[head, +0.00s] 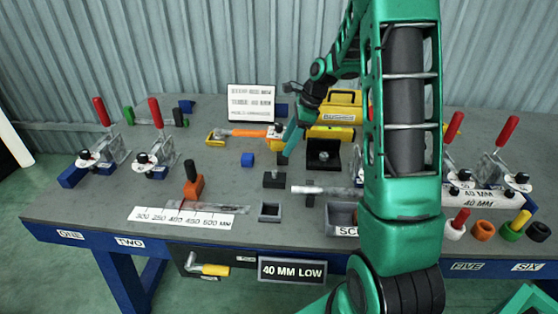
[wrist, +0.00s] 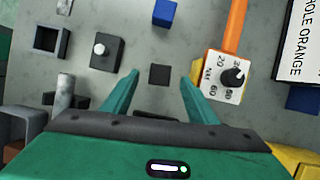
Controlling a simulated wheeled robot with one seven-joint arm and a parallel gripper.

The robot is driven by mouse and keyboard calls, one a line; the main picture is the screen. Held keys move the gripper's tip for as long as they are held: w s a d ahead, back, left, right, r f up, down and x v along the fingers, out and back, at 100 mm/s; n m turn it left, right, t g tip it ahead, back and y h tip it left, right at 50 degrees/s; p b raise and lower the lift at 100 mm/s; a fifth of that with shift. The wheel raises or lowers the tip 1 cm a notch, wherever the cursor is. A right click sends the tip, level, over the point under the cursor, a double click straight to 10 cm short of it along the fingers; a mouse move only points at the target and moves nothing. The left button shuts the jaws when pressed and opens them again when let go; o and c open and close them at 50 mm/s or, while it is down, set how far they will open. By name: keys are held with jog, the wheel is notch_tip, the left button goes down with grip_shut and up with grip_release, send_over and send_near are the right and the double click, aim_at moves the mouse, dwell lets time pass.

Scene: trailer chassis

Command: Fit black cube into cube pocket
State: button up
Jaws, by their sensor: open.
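The black cube (wrist: 159,75) lies on the grey table in the wrist view, between and just beyond the tips of my gripper (wrist: 160,82). The green fingers are open, with bare table showing on both sides of the cube. In the head view my gripper (head: 288,146) points down near the table middle, and the cube is hard to make out there. The cube pocket, a small grey open-topped square box (head: 269,211), stands near the front edge. It also shows as an empty-looking dark box at the upper left of the wrist view (wrist: 65,42).
A black block with a light knob (wrist: 106,53) stands between cube and pocket. A blue cube (head: 247,159) lies left of my gripper. A dial box with an orange handle (wrist: 224,76) is close right of it. A grey bin (head: 341,214) stands right of the pocket.

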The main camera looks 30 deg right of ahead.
jog(key=x, duration=0.4)
jog(key=shift+d+f, duration=0.15)
jog(key=shift+d, duration=0.1)
jog(key=shift+c, duration=0.3)
jog(key=c, duration=1.1)
jog(key=shift+w, duration=0.1)
jog(key=shift+r, duration=0.5)
notch_tip(320, 180, up, 4)
jog(key=shift+a+f, duration=0.15)
jog(key=shift+f, duration=0.05)
jog(key=s+a+r, duration=0.6)
jog(key=s+a, duration=0.1)
jog(key=a, duration=0.2)
jog(key=shift+r, duration=0.2)
